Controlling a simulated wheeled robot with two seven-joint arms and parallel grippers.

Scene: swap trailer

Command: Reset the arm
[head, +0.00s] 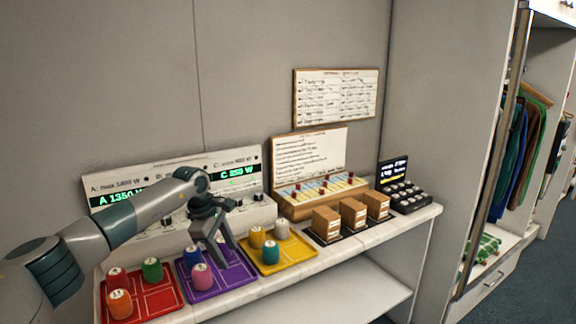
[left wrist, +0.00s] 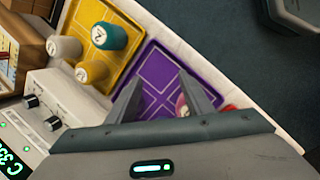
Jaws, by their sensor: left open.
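My left arm reaches in from the left in the head view. Its gripper (head: 220,256) points down over the purple tray (head: 232,281). In the left wrist view the two fingers (left wrist: 160,78) stand apart with no object held between them. A pink cylinder (head: 201,276) stands in the purple tray, left of the fingers; in the left wrist view it is partly hidden by a finger (left wrist: 182,104). A blue cylinder (head: 192,256) stands behind it, partly beside the arm. My right gripper is in neither view.
A red tray (head: 160,302) and a yellow tray (head: 297,257) hold several coloured cylinders. Behind stands a panel with green displays (head: 236,174). Three brown boxes (head: 353,212) and a black keypad (head: 408,197) are to the right. The lower shelf (head: 350,287) is bare.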

